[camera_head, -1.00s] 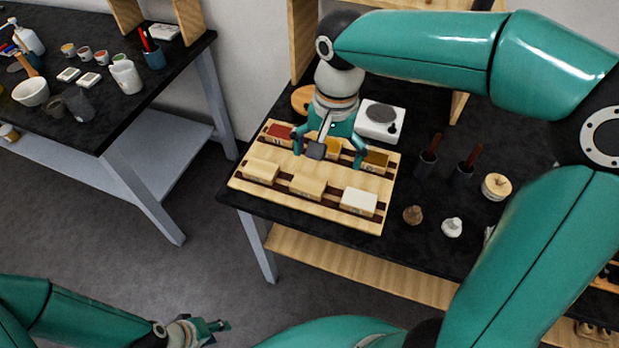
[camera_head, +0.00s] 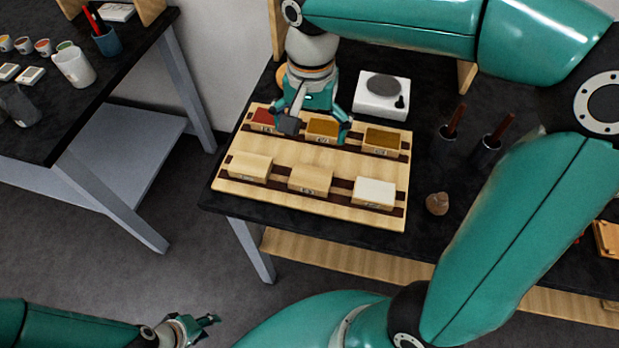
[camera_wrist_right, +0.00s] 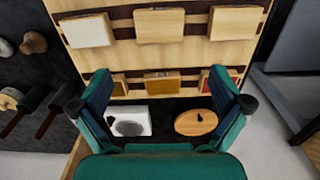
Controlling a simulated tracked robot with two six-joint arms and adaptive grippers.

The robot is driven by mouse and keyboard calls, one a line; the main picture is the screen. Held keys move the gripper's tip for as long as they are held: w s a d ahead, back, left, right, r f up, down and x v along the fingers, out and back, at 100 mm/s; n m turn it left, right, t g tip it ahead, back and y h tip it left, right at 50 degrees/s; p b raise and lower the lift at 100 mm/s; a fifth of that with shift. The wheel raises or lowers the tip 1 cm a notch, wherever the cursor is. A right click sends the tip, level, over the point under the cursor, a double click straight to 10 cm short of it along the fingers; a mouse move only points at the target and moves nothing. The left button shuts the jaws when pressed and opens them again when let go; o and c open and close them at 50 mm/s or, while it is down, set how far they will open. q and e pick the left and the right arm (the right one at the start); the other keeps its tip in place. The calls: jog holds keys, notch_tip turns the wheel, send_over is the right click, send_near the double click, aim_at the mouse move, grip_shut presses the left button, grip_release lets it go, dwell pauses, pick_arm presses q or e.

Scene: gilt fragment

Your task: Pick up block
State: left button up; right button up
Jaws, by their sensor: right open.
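A pale wooden tray (camera_head: 300,208) holds two rows of blocks. The back row has a red-topped block (camera_head: 262,119), an orange-topped block (camera_head: 322,130) and a brown-gold block (camera_head: 383,141). The front row has two pale tan blocks (camera_head: 250,166) (camera_head: 310,179) and a whiter block (camera_head: 374,192). My right gripper (camera_head: 317,130) is open over the back row, its fingers on either side of the orange-topped block and apparently not gripping it. In the right wrist view that block (camera_wrist_right: 162,83) shows between the spread fingers. My left gripper (camera_head: 207,326) is low at the left, away from the table; its jaw opening is unclear.
Behind the tray stand a white device with a grey disc (camera_head: 382,95) and a round wooden piece (camera_wrist_right: 196,122). Right of the tray are dark cups with brown handles (camera_head: 485,152) and a brown knob (camera_head: 437,204). A second table (camera_head: 120,75) with cups stands left.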

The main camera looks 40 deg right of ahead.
send_over(310, 177)
jog(key=f, duration=0.9)
jog(key=shift+d, duration=0.3)
jog(key=shift+s+a+f, duration=0.1)
jog(key=shift+a+f, duration=0.05)
jog(key=shift+f, duration=1.25)
jog(key=shift+a+f, duration=0.1)
jog(key=shift+f, duration=1.3)
jog(key=c, duration=0.9)
jog(key=shift+r, duration=0.2)
